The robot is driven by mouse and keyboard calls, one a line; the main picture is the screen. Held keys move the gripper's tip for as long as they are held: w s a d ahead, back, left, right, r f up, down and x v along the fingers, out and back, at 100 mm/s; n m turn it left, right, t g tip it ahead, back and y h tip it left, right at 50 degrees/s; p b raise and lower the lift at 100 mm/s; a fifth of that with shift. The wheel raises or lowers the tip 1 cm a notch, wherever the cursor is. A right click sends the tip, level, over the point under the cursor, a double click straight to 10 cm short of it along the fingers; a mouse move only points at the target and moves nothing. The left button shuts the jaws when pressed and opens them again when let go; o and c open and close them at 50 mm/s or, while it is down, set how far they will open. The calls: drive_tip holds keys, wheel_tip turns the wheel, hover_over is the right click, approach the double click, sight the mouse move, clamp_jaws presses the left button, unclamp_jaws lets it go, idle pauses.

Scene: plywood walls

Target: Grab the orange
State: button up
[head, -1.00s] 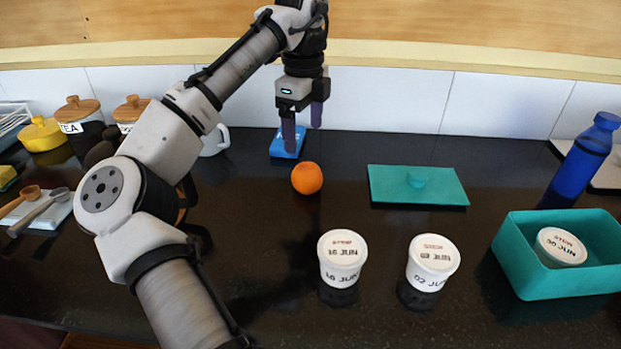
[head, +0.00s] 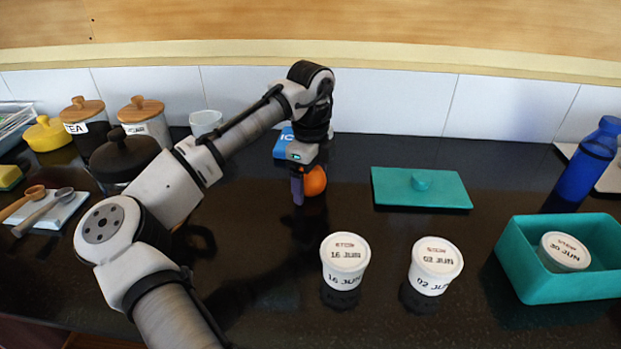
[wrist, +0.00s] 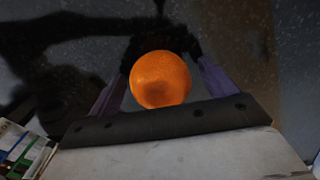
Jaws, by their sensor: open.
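The orange (head: 315,181) rests on the dark counter, partly hidden behind my gripper in the head view. My gripper (head: 301,190) is lowered to it, with one purple finger in front of the fruit. In the wrist view, the orange (wrist: 160,79) lies between the two open purple fingers of my gripper (wrist: 160,85), one on each side. Whether either finger touches it cannot be told.
A blue box (head: 284,146) stands just behind my gripper. A teal lid (head: 440,197) lies to the right. Two white tubs (head: 345,255) (head: 434,267) stand in front. A teal bin (head: 545,289) and blue bottle (head: 587,165) are at the right. Lidded jars (head: 85,118) stand left.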

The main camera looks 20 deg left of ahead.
drive_tip(key=c, duration=1.1)
drive_tip(key=shift+c, duration=0.2)
